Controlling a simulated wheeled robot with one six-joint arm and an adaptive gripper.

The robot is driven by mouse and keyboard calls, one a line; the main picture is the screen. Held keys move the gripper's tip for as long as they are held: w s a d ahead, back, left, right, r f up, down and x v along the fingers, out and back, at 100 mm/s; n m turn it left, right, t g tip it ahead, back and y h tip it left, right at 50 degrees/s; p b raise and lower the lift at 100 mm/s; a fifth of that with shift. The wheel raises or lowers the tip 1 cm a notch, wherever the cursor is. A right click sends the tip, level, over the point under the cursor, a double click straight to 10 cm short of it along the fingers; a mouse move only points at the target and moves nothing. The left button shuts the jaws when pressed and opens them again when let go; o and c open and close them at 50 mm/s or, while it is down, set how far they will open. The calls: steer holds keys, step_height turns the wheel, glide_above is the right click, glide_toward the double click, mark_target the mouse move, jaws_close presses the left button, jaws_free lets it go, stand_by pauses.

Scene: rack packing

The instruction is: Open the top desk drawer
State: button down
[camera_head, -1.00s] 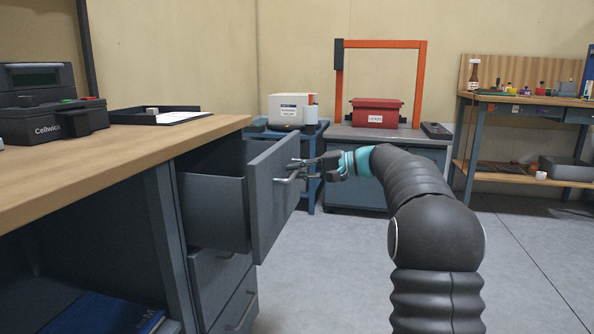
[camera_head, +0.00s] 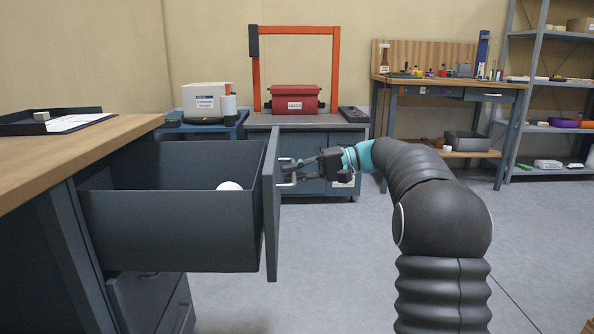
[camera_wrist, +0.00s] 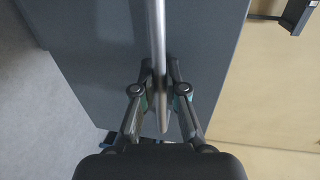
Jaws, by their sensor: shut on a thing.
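The top desk drawer (camera_head: 170,230) is dark grey and stands pulled well out of the wooden-topped desk (camera_head: 75,152). Its inside is visible, with a white rounded object (camera_head: 229,186) in it near the front panel (camera_head: 271,205). My gripper (camera_head: 292,170) is at the outer face of that panel, shut on the metal drawer handle (camera_head: 287,184). In the wrist view the handle bar (camera_wrist: 159,50) runs between the two fingers (camera_wrist: 160,92), in front of the grey panel (camera_wrist: 90,50).
Lower drawers (camera_head: 145,298) are shut below. A black tray (camera_head: 50,122) lies on the desk top. A red box (camera_head: 295,100) stands on a bench under an orange frame (camera_head: 256,80). A workbench (camera_head: 450,88) and shelf (camera_head: 560,82) stand at the back right.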

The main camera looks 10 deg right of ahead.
steer(key=shift+s+f, duration=0.1)
steer(key=c, duration=1.2)
jaws_free()
steer(key=shift+d, duration=0.1)
steer(key=v, duration=1.2)
